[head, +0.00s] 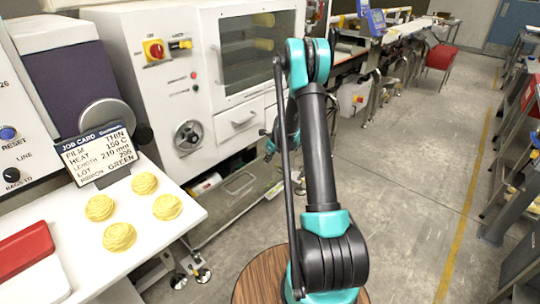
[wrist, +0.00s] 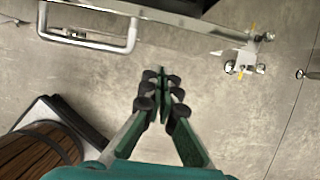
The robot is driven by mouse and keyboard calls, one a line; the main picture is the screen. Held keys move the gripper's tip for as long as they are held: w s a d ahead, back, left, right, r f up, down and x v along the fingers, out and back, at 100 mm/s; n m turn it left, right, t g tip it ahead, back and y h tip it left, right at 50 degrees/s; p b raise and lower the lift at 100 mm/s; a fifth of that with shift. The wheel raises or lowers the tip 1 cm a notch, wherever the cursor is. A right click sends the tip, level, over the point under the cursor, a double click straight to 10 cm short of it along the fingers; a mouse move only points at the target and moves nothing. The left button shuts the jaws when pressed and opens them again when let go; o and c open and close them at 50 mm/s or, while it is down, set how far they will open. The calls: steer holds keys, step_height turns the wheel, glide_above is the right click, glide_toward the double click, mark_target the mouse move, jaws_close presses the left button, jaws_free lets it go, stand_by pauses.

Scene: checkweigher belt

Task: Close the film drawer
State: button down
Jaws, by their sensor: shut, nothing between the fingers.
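A white drawer front (head: 224,130) with a bar handle (head: 243,120) is set in the white machine below its window. I cannot tell from the head view how far it stands out. In the wrist view a U-shaped metal handle (wrist: 88,44) shows at the upper left, beyond my fingertips. My gripper (wrist: 161,80) is shut and empty, over bare floor and apart from the handle. In the head view my gripper (head: 269,150) is partly hidden by my arm, just right of and below the drawer.
The machine (head: 160,90) has a dark window (head: 255,50) and a round dial. A job card (head: 95,155) and several yellow coils (head: 120,236) sit on the white table at left. A low tray-like part (head: 240,184) lies beneath the machine. Floor at right (head: 410,190) is clear.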

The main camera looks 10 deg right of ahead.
mark_target(261, 159)
steer(key=shift+w+a+f, duration=0.4)
steer(key=shift+w+a, duration=0.1)
steer(key=shift+w, duration=0.15)
steer(key=shift+w+a+f, duration=0.35)
steer(key=shift+w+a, duration=0.1)
steer(key=shift+w, duration=0.25)
steer(key=shift+w+a+f, duration=0.4)
steer(key=shift+w+a, duration=0.1)
steer(key=shift+w, duration=0.15)
steer(key=w+a, duration=0.1)
steer(key=w, duration=0.1)
steer(key=w+a, duration=0.1)
steer(key=w, duration=0.1)
steer(key=shift+a, duration=0.4)
steer(key=shift+s, duration=0.1)
